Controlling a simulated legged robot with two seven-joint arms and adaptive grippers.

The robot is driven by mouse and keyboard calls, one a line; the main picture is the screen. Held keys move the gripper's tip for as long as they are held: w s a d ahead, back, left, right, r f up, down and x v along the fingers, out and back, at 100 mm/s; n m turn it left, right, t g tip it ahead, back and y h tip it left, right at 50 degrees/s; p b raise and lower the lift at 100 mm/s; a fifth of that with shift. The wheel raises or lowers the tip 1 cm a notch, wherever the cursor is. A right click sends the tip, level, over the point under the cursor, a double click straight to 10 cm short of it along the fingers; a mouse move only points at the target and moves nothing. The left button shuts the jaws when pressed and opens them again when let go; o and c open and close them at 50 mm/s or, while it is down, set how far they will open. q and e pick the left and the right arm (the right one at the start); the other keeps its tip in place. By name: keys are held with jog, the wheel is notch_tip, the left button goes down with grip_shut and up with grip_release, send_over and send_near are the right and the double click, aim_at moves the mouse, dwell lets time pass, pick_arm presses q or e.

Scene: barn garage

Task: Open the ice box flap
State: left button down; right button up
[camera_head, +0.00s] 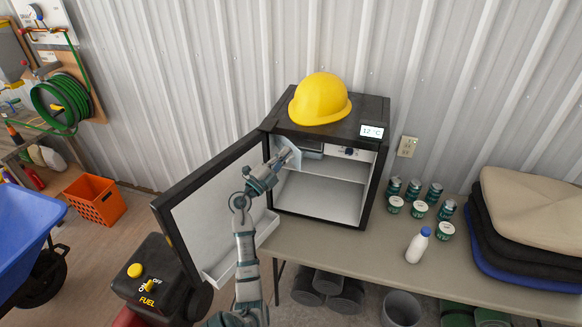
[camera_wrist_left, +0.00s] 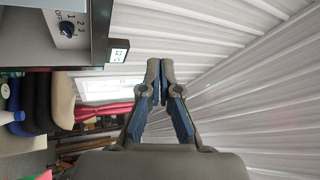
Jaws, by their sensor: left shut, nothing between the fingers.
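The small black fridge (camera_head: 372,190) stands on the table with its door (camera_head: 215,205) swung wide to the left. Inside at the top is the ice box (camera_head: 312,150), its front showing open. A pale panel (camera_head: 291,150), which looks like the ice box flap, stands swung out at the left of the opening. My left gripper (camera_head: 284,157) is beside this panel, shut and empty; whether it touches the panel I cannot tell. In the left wrist view the shut fingertips (camera_wrist_left: 154,68) point at the wall. My right gripper is not in view.
A yellow hard hat (camera_head: 320,98) sits on the fridge. A dial (camera_wrist_left: 68,18) shows in the wrist view. Several cans, a white bottle (camera_head: 418,245) and stacked cushions (camera_head: 530,200) stand right on the table (camera_head: 320,248). A fuel can (camera_head: 150,280) is below the door.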

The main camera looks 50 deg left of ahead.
aim_at(295, 157)
pick_arm(q)
notch_tip(295, 157, down, 11)
jog(key=s+n+g+y+b, duration=0.1)
jog(key=s+n+g+y, duration=0.15)
jog(key=g+y, duration=0.35)
jog(key=shift+n, duration=0.45)
jog(key=x, duration=1)
jog(key=shift+f, duration=0.2)
jog(key=shift+w+a+r, duration=0.1)
jog(key=shift+w, duration=0.35)
jog(key=s+h+p, duration=0.1)
jog(key=s+a+m+t+h+p, duration=0.1)
jog(key=p, duration=0.1)
jog(key=shift+s+h, duration=0.2)
jog(key=shift+h, duration=0.1)
jog(key=shift+m+p, duration=0.3)
jog(key=shift+p, duration=0.05)
